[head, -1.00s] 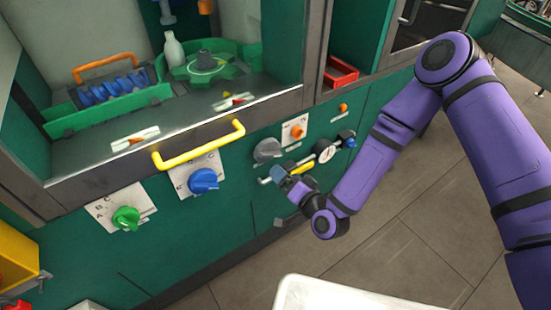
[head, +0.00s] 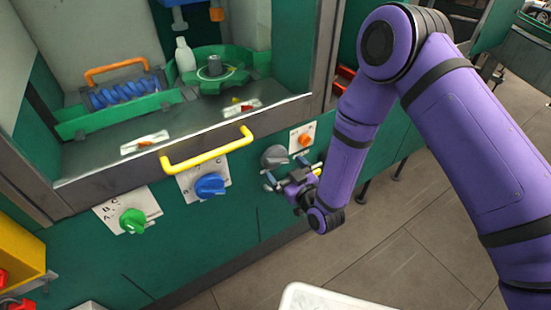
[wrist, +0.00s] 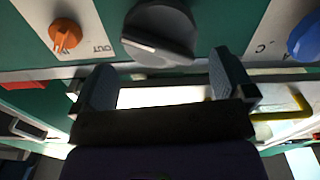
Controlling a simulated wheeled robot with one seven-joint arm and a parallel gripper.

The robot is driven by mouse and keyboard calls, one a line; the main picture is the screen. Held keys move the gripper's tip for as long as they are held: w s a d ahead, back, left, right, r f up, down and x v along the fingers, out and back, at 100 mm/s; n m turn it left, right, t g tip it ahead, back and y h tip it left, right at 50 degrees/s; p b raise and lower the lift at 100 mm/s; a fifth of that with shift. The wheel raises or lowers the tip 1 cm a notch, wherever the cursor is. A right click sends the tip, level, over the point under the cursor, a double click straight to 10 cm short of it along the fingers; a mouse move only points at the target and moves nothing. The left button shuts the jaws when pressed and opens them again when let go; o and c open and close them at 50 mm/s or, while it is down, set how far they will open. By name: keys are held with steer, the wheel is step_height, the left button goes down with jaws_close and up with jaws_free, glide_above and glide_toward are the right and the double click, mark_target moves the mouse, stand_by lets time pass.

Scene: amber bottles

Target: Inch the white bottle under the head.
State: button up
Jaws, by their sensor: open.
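The white bottle (head: 185,56) stands upright in the machine's recess in the head view, at the left of the green star-shaped wheel (head: 214,74). I cannot tell if it sits in one of the wheel's notches. A blue head (head: 180,4) shows partly at the top edge, above the bottle. My gripper (head: 268,180) is low in front of the green panel, beside the grey knob (head: 275,156). In the wrist view my gripper (wrist: 165,85) has its fingers spread, with nothing between them, and the grey knob (wrist: 158,32) is just beyond them.
The panel also carries a blue knob (head: 210,184), a green knob (head: 132,220) and an orange knob (head: 304,140). A yellow handle (head: 207,150) sticks out below the recess. A blue coil (head: 125,90) lies at the recess's left. A white surface (head: 325,299) shows at the bottom.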

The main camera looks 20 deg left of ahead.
mark_target(279, 163)
steer(key=shift+x, duration=2.85)
steer(key=c, duration=0.6)
